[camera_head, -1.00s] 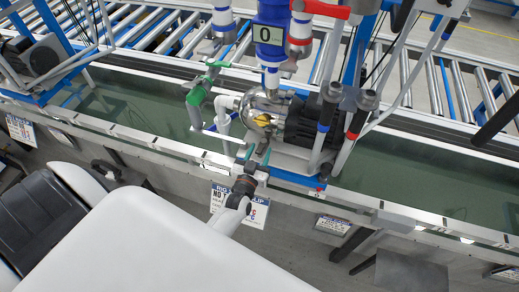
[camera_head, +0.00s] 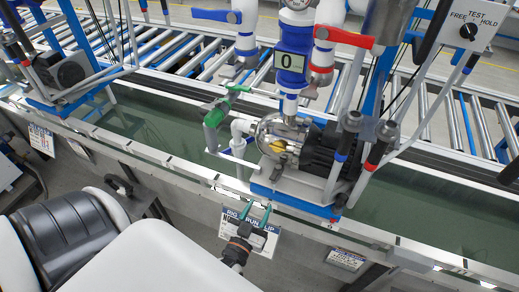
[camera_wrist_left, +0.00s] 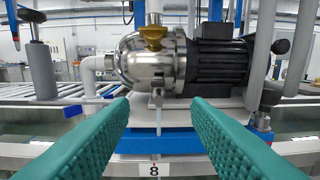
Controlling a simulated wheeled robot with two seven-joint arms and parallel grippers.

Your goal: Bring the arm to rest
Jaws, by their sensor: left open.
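My left gripper (camera_head: 255,216) is open, its two green fingers apart with nothing between them. In the head view it sits in front of the trough's near edge, over a hanging sign (camera_head: 262,240). In the left wrist view its ribbed fingers (camera_wrist_left: 160,125) point toward the pump (camera_wrist_left: 150,65), apart from it. The pump (camera_head: 280,135) has a polished steel head and a black motor (camera_wrist_left: 222,68) on a blue base (camera_head: 295,200). A brass-coloured fitting (camera_wrist_left: 153,38) sits on its head. My right gripper is not in view.
A green-handled valve (camera_head: 217,112) stands left of the pump. Blue (camera_head: 220,16) and red (camera_head: 343,37) valve handles are above, by a display reading 0 (camera_head: 292,62). A test switch box (camera_head: 468,28) is at upper right. A roller conveyor (camera_head: 185,55) runs behind the trough.

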